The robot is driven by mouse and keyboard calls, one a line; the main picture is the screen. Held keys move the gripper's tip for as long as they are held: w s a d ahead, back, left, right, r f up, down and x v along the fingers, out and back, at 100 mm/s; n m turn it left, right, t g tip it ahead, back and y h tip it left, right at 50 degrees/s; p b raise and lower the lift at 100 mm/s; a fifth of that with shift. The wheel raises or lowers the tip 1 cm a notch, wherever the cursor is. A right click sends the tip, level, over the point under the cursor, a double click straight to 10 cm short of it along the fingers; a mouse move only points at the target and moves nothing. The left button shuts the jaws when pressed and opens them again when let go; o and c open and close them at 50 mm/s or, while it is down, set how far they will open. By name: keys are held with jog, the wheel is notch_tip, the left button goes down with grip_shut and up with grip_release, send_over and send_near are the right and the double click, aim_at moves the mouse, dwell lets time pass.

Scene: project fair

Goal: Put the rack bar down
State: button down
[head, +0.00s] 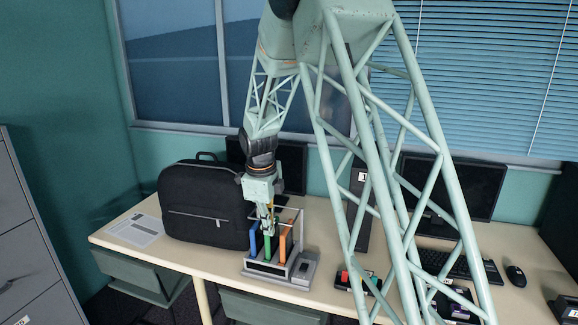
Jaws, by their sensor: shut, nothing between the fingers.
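A grey rack (282,272) stands on the table, holding upright blue (254,240), green (268,246) and orange (285,243) pieces. A thin pale bar (301,228) stands up at the rack's right side, with its top at about the height of the pieces' tops or above. My gripper (270,231) points down over the rack, close to the green piece. Its fingers are shut with nothing held. It hides part of the bar and the tops of some pieces, so I cannot tell whether it touches the bar.
A black backpack (203,207) stands just left of the rack, with a paper sheet (136,230) beyond it. Monitors (462,187) stand behind. A small device with a red part (345,277), a keyboard (455,266) and a mouse (516,276) lie to the right.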

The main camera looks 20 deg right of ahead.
jog(key=shift+r, duration=0.1)
jog(key=s+a+r+p, duration=0.2)
jog(key=s+a+r, duration=0.3)
jog(key=s+a, duration=0.2)
jog(key=shift+s+r, duration=0.4)
dwell(0.6)
dwell(0.4)
jog(key=s+r+n+t, duration=0.1)
jog(key=s+r+n, duration=1.1)
jog(key=s+r, duration=0.6)
jog(key=s+a+r+n+t+y, duration=0.1)
jog(key=s+r+n, duration=0.2)
jog(key=s+n, duration=1.1)
jog(key=s, duration=1.2)
jog(key=shift+r+t, duration=0.2)
jog(key=shift+t, duration=0.1)
